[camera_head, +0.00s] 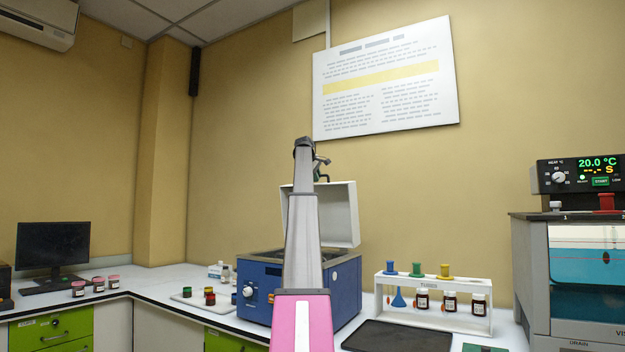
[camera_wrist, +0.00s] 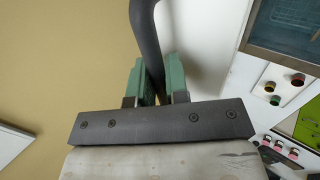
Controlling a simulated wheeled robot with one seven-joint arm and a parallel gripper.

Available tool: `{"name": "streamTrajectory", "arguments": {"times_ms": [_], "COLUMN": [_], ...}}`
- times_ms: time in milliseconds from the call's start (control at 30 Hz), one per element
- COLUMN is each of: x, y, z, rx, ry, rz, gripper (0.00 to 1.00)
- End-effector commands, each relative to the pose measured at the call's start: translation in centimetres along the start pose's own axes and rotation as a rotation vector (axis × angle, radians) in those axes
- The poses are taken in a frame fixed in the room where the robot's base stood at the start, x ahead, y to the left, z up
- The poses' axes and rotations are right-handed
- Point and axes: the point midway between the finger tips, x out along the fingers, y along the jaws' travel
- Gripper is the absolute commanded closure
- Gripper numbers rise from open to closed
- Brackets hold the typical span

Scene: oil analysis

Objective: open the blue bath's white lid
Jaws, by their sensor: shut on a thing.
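The blue bath (camera_head: 255,288) stands on the white counter, partly hidden behind my arm. Its white lid (camera_head: 343,215) stands raised, about upright, at the back of the bath. In the wrist view my gripper (camera_wrist: 157,78) has its green fingers closed around the dark curved handle (camera_wrist: 147,35) of the white lid (camera_wrist: 205,50). In the head view my gripper (camera_head: 321,168) is at the lid's upper edge. The bath's open top shows in the wrist view at the upper right.
A white rack (camera_head: 435,315) with funnels and dark bottles stands right of the bath, with a dark tray (camera_head: 397,337) in front. A heating unit (camera_head: 580,178) stands at far right. Small jars (camera_head: 209,296) sit left of the bath. A monitor (camera_head: 53,247) is at far left.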

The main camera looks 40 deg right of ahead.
Motion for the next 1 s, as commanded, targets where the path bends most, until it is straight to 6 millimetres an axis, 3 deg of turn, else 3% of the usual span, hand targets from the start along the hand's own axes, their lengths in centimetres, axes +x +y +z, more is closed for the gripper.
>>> {"name": "streamTrajectory", "arguments": {"times_ms": [600,633,700,1000], "x": [0.61,0.61,0.61,0.49], "y": [0.67,0.67,0.67,0.66], "z": [-0.03,-0.03,-0.03,-0.01], "rx": [-0.006,-0.005,-0.005,-0.002], "ry": [0.002,0.002,0.001,0.001], "rz": [0.001,0.001,0.001,0.0], "gripper": [1.0,0.76,0.61,0.61]}}
